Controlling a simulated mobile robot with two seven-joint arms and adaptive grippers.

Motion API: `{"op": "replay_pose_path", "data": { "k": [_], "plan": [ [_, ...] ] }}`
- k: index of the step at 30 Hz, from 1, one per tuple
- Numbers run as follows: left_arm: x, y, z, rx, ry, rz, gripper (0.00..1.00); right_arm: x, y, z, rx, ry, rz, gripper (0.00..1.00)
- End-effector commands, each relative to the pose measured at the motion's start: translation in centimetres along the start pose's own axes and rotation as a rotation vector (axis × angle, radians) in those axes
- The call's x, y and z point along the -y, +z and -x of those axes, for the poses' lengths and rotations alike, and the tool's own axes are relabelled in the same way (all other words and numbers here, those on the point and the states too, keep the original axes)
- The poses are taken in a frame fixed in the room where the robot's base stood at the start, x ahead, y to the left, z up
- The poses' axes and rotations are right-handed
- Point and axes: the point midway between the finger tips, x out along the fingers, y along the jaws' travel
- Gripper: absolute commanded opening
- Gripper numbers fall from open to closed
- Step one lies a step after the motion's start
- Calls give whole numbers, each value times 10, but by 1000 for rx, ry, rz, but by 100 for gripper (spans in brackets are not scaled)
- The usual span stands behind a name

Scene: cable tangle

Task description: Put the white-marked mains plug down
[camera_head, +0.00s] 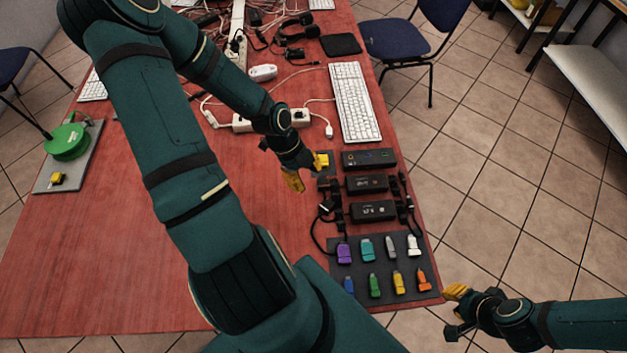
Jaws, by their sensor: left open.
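My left gripper (292,180) is open, with its yellow fingers pointing down over the red table near its right side. I see nothing between its fingers. A small dark plug with a white patch (324,207) lies just below and right of it, by the black boxes; it may be the white-marked mains plug, but it is too small to be sure. A white plug (328,131) on a white cable lies beside the keyboard. My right gripper (457,291) is off the table's right edge, above the floor; whether its fingers are apart is unclear.
Black boxes (368,184) and a dark mat (344,282) with several coloured sticks line the right edge. A white keyboard (354,103), power strip and tangled cables lie behind. The table's left middle (110,230) is clear.

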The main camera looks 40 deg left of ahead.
Motion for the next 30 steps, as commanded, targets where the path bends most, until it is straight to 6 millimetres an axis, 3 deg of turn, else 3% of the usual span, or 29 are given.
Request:
{"op": "replay_pose_path", "data": {
  "k": [7, 11, 19, 24, 30],
  "plan": [
    [1, -1, 4, -2, -1, 3, 49, 0, -1, 2, -1, 0, -1, 23],
    [7, -16, -6, -24, -5, 67, 49, 0, -1, 2, -1, 0, 0, 23],
    [27, -100, -60, -111, 6, 525, 49, 0, -1, 2, -1, 0, 0, 23],
    [24, -149, -92, -115, 36, 861, 49, 0, 0, 2, -1, 0, 0, 23],
    [10, -191, -123, -66, 34, 1237, 49, 1, 0, 2, -1, 0, 0, 23]
  ]
}}
